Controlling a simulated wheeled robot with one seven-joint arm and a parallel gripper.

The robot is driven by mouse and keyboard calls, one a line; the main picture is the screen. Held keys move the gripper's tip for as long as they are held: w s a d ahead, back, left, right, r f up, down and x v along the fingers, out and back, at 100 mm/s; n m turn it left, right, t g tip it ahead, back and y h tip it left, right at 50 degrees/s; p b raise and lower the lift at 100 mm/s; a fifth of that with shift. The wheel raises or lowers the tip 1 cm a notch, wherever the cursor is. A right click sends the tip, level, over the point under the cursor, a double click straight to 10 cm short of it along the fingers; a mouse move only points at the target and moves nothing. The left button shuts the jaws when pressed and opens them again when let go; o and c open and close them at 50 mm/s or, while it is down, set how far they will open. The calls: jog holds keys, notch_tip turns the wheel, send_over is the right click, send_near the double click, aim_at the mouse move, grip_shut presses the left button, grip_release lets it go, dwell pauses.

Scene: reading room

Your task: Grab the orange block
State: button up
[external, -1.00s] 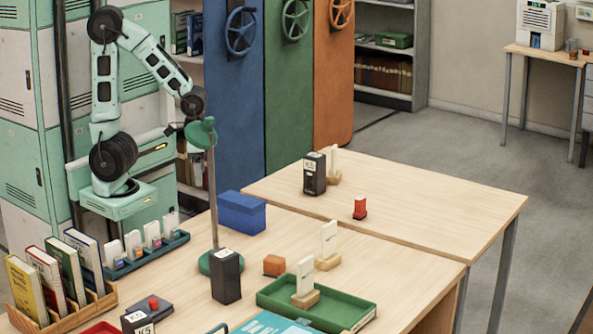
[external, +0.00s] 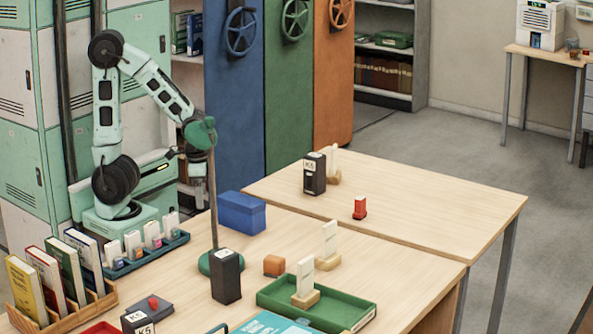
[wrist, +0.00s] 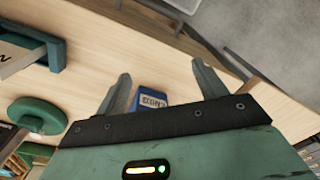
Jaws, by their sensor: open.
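The orange block (external: 274,265) lies on the near wooden table in the external view, between the black box and the green tray. I cannot make it out in the wrist view. My gripper (wrist: 160,69) is open, with its two fingers apart in the wrist view. In the external view it is mostly hidden behind the lamp, up and to the left of the block and well apart from it. A blue box (wrist: 152,101) shows beyond and between the fingers, not held.
The green lamp (external: 213,205) stands between my arm and the block. A black box (external: 226,278) stands left of the block. A green tray (external: 347,317) holds a white card in a wooden stand. A blue box (external: 242,215) sits behind. The far table has clear room.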

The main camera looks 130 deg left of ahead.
jog(key=c, duration=0.3)
